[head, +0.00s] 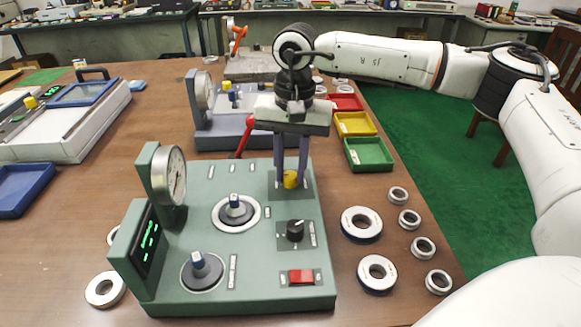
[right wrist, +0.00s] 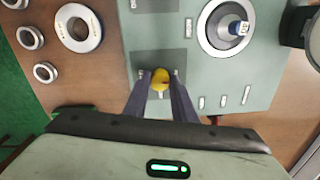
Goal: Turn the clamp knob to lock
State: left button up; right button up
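A green test machine (head: 255,275) stands on the wooden table in the head view. A yellow knob (head: 290,179) sits on a dark plate at its back right; the right wrist view shows it too (right wrist: 160,78). My right gripper (head: 291,183) points down over this knob, with one finger on each side. The fingers look open, with a narrow gap beside the knob in the right wrist view (right wrist: 160,76). The fingers hide part of the knob in the head view. A black dial knob (head: 295,230) with a white mark sits nearer the front. My left gripper is out of view.
A dial gauge (head: 172,175), two blue-tipped posts (head: 235,203) and a red switch (head: 301,276) stand on the machine. Several bearing rings (head: 361,223) lie to its right. Green (head: 369,166) and yellow bins (head: 355,136) and a second machine are behind.

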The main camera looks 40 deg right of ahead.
jog(key=shift+m, duration=0.4)
jog(key=shift+c, duration=0.5)
jog(key=m, duration=0.3)
jog(key=shift+m, duration=0.4)
jog(key=m, duration=0.4)
jog(key=shift+m, duration=0.3)
jog(key=m, duration=0.4)
jog(key=shift+w+h, duration=0.1)
jog(key=shift+h, duration=0.2)
jog(key=m+p, duration=0.1)
jog(key=m, duration=0.3)
jog(key=shift+m, duration=0.3)
jog(key=o, duration=1)
jog(key=shift+o, duration=0.2)
